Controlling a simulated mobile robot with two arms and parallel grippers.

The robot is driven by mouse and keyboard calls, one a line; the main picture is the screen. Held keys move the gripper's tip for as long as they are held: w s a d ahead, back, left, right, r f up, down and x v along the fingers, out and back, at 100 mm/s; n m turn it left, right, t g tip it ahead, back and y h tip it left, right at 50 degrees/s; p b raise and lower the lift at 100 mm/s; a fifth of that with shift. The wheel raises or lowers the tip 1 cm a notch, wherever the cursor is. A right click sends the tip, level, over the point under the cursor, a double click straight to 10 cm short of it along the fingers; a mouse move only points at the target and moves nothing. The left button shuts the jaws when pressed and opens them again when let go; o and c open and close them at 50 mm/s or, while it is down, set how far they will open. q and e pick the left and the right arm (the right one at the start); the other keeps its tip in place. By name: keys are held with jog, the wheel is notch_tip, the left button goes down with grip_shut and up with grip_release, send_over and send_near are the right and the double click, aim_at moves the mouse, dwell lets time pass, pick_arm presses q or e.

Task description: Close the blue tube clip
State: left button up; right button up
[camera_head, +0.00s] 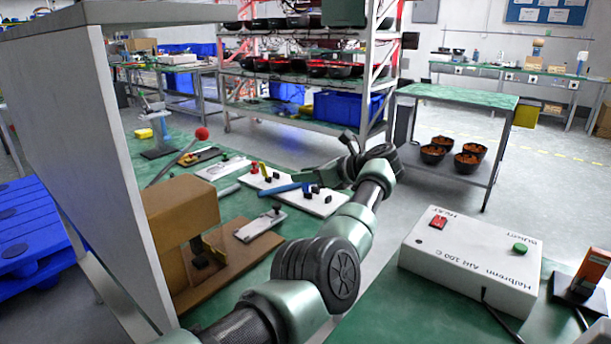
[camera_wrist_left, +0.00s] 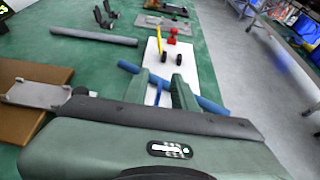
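A blue tube (camera_head: 285,188) lies across a white board (camera_head: 325,207) on the green bench. The tube also shows in the left wrist view (camera_wrist_left: 212,106), running behind my fingers. Small black clip-like pieces (camera_head: 315,189) stand on the board by the tube, and two show in the left wrist view (camera_wrist_left: 179,59). I cannot tell which is the blue tube's clip. My left gripper (camera_wrist_left: 160,84) is over the board, its two green fingers apart on either side of a gap. Part of the tube is hidden by the fingers. I cannot see my right gripper.
A red valve (camera_wrist_left: 172,38) and a yellow lever (camera_wrist_left: 152,50) stand on the board beyond my fingers. A brown box-like fixture (camera_head: 180,215) stands left of my arm. A white control box (camera_head: 470,262) is at right. A grey rod (camera_wrist_left: 95,37) lies on the bench.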

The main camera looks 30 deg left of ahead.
pick_arm(q)
jog(key=v, duration=0.7)
jog(key=shift+d, duration=0.35)
pick_arm(e)
jog(key=shift+s+f, duration=0.1)
jog(key=shift+f, duration=0.65)
pick_arm(q)
jog(key=shift+r, duration=0.1)
